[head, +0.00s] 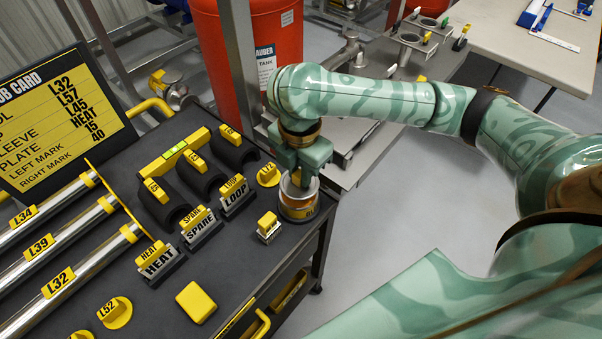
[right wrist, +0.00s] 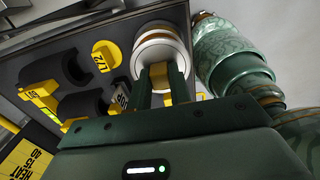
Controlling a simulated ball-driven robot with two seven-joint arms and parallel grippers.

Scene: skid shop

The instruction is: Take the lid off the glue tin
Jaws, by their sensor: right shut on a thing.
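The glue tin (head: 298,211) stands near the right edge of the dark bench top. It is a short round tin with a silvery upper rim and an orange-yellow band. My right gripper (head: 302,180) is directly above it, pointing down, with its fingers at the lid. In the right wrist view the round pale lid (right wrist: 158,42) faces the fingers, and my right gripper (right wrist: 161,85) is shut on a yellowish knob on it. The gripper hides part of the lid, and I cannot tell whether there is a gap below it. My left gripper is out of view.
Close by stand the yellow L72 piece (head: 268,174), a small yellow-topped block (head: 268,228) and the LOOP block (head: 236,196). The SPARE (head: 200,226) and HEAT (head: 158,262) blocks are farther left. A red tank (head: 262,60) stands behind; open floor lies to the right.

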